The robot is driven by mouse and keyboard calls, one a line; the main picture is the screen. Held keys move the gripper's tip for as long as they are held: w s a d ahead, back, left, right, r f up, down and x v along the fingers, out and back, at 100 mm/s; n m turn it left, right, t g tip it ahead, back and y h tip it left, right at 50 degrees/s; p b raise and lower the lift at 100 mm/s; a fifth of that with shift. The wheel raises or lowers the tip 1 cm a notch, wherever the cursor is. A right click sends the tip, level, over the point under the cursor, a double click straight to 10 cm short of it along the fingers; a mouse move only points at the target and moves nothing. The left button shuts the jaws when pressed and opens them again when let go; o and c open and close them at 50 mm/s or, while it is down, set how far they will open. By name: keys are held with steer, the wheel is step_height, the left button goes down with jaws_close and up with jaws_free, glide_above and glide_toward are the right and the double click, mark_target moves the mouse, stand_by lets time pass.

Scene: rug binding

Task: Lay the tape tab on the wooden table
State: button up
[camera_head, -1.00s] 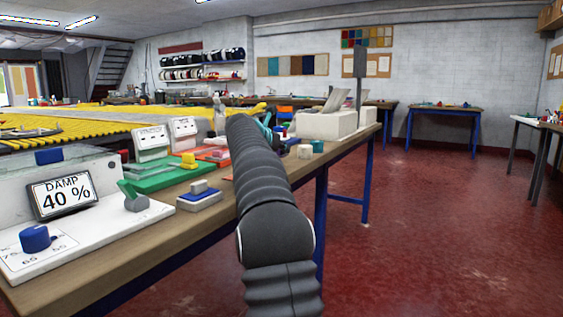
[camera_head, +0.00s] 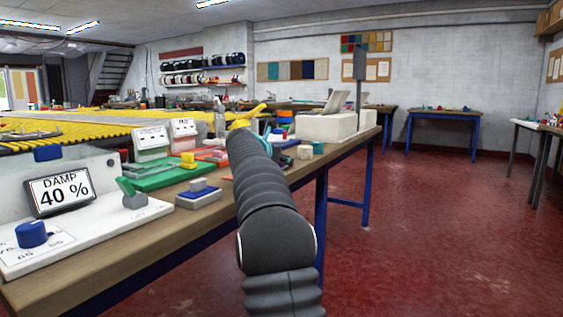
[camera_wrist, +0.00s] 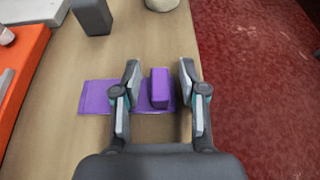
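A purple flat tab with a raised purple block (camera_wrist: 159,88), which looks like the tape tab, lies on the wooden table (camera_wrist: 75,135) in the wrist view. My gripper (camera_wrist: 159,80) is open, with one finger on each side of the block. Gaps show between the block and both fingers. The left finger covers part of the flat piece. In the head view my arm hides the tab and most of my gripper; the wooden table (camera_head: 150,248) runs along the left and middle.
An orange-edged tray (camera_wrist: 22,75) is at the left. The table's right edge is close to my right finger, with red floor (camera_wrist: 255,80) beyond.

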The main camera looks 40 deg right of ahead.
steer(key=shift+r, duration=0.2)
steer(key=v, duration=1.2)
steer(key=shift+f, duration=0.1)
steer(key=shift+s, duration=0.1)
